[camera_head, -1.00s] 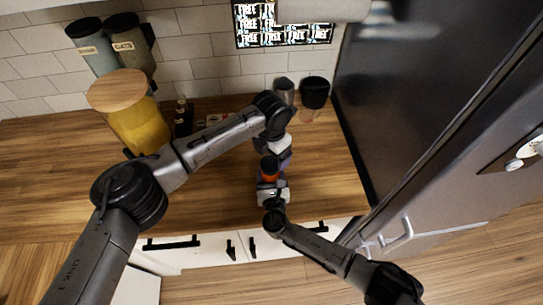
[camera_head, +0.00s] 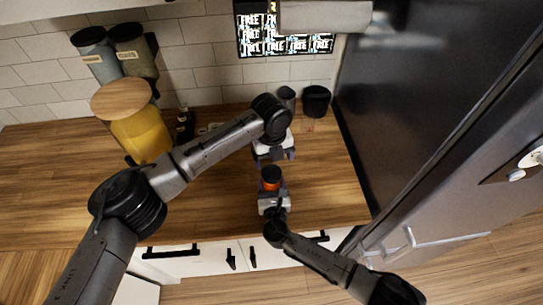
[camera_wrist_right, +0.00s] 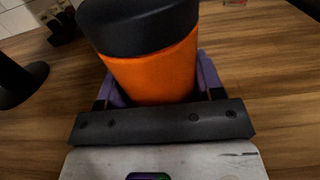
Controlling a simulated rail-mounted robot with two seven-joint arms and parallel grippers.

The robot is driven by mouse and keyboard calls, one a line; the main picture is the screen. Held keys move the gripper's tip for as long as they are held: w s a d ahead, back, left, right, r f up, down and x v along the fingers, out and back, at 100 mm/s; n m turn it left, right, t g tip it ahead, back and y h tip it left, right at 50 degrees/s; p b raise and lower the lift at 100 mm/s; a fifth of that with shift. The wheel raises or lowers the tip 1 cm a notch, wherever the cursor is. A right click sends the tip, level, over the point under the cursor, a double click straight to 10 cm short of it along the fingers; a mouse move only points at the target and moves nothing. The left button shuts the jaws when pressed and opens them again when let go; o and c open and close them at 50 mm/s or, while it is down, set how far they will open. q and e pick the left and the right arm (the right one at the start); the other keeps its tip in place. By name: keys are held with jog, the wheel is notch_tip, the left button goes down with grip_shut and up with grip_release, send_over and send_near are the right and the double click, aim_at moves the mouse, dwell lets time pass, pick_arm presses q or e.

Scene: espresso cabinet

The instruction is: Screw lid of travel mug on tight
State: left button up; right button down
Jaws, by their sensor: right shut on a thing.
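The travel mug, an orange body (camera_head: 270,185) with a black lid (camera_head: 271,173), stands upright near the counter's front edge. In the right wrist view the orange body (camera_wrist_right: 153,72) sits between purple finger pads, and the black lid (camera_wrist_right: 140,25) sits on top of it. My right gripper (camera_head: 271,193) is shut on the mug body. My left gripper (camera_head: 274,156) is just behind the mug, apart from the lid, with its two fingers spread and nothing seen between them. How tightly the lid is seated cannot be told.
A yellow jar with a wooden lid (camera_head: 142,132) stands at the left, with small bottles (camera_head: 184,126) near it. A black container (camera_head: 316,100) and a grey cup (camera_head: 287,97) stand at the back. The dark fridge (camera_head: 420,110) bounds the right side. Counter right of the mug is clear.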

pick_arm(q)
jog(key=n, duration=0.6)
jog(key=shift+r, duration=0.15)
jog(key=n, duration=0.7)
jog(key=shift+s+n, duration=0.1)
jog(key=shift+n, duration=0.3)
jog(key=n, duration=0.4)
jog(key=shift+a, duration=0.1)
jog(key=n, duration=0.3)
jog(key=shift+n, duration=0.4)
jog(key=n, duration=0.3)
jog(key=shift+a+n, duration=0.1)
jog(key=shift+n, duration=0.3)
jog(key=n, duration=0.4)
jog(key=shift+n, duration=0.4)
jog(key=n, duration=0.3)
jog(key=shift+n, duration=0.4)
